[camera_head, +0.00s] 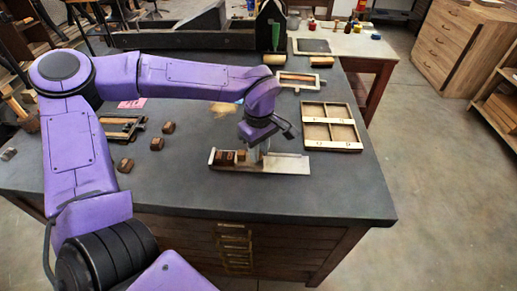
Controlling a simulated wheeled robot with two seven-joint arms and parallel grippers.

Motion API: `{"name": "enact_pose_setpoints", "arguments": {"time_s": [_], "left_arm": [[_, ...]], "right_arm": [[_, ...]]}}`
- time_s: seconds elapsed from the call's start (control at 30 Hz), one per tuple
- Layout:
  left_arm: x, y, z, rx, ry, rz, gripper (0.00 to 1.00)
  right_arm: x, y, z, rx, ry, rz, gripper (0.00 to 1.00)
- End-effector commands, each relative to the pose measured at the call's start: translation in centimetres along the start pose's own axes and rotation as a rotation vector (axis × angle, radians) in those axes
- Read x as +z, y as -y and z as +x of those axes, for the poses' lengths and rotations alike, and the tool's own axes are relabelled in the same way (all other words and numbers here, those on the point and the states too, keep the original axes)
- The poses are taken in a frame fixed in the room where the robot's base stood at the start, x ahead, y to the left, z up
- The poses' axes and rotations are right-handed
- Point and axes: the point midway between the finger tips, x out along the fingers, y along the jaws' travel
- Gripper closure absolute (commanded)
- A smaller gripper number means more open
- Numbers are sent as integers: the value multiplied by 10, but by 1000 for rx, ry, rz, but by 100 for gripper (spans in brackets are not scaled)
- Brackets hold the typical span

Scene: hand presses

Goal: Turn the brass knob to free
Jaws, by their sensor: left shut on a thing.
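A pale, low-walled composing stick (293,164) lies near the front middle of the dark bench. Dark wooden blocks (225,157) stand at its left end, and a small brass-coloured piece (241,155) is beside them. My left gripper (256,155) points down onto the middle of the stick, just right of the brass-coloured piece. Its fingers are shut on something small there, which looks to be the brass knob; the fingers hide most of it. My right gripper is not in view.
The dark bench top (340,190) is clear at front and right. A divided wooden tray (330,150) lies to the right, and a small wooden frame (300,80) behind. Several loose wooden blocks (157,144) and another frame (122,126) lie left. A dark press (190,38) stands at the back.

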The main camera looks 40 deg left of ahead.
Motion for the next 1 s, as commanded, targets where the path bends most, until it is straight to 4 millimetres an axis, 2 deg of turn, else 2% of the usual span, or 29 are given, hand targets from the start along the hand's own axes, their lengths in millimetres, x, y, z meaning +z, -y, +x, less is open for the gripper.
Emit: {"name": "enact_pose_setpoints", "arguments": {"time_s": [0.37,1.0], "left_arm": [[3,0,-3,-1,2,-131,100],[3,1,-2,-3,2,-719,100]], "right_arm": [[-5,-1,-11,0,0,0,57],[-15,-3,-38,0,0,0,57]]}}
